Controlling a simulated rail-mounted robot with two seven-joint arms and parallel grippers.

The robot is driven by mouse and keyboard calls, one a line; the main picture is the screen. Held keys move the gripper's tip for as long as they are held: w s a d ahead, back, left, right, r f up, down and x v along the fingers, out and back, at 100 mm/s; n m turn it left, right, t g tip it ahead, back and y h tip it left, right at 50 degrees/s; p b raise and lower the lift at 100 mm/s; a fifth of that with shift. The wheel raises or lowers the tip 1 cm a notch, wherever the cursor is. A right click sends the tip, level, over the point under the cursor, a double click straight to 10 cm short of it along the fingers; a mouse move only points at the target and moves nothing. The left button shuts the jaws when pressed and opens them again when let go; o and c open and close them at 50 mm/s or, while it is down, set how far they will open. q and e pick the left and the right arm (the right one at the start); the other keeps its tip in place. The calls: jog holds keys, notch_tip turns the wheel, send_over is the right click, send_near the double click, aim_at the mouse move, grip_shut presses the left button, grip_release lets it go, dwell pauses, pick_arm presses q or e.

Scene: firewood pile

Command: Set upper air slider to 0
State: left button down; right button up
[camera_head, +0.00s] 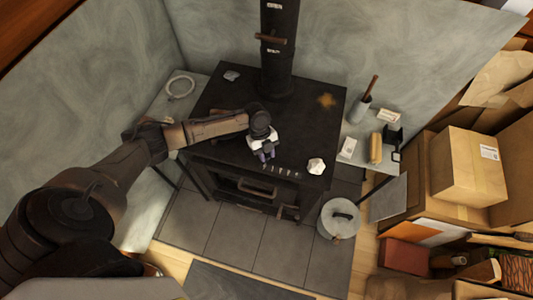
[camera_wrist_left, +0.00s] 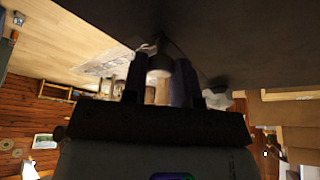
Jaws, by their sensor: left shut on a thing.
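The black stove (camera_head: 220,97) stands in the middle of the head view. My left gripper (camera_head: 266,156) is at the front edge of the stove top, pointing down at the front face. In the left wrist view its two dark fingers (camera_wrist_left: 160,84) are shut on a small pale knob (camera_wrist_left: 159,74) with a metallic look. The knob lies close to a dark surface; I cannot read which slider it belongs to. Small pale marks (camera_head: 282,171) run along the stove's front edge, right of the gripper. The upper air slider and its scale are too small or hidden to tell. My right gripper is not in view.
A white crumpled lump (camera_head: 316,166) sits at the stove's front right corner. The flue pipe (camera_head: 279,45) rises at the back. A side table with a brush holder (camera_head: 361,110) stands right, a lidded round bin (camera_head: 338,218) below it, and cardboard boxes (camera_head: 468,166) further right.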

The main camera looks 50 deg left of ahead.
pick_arm(q)
jog(key=shift+a, duration=0.15)
jog(key=c, duration=1.3)
grip_release()
jog(key=o, duration=0.3)
jog(key=shift+s+a, duration=0.15)
jog(key=shift+a, duration=0.05)
jog(key=shift+o, duration=0.4)
jog(key=shift+d, duration=0.1)
jog(key=v, duration=1.3)
jog(key=shift+r, duration=0.4)
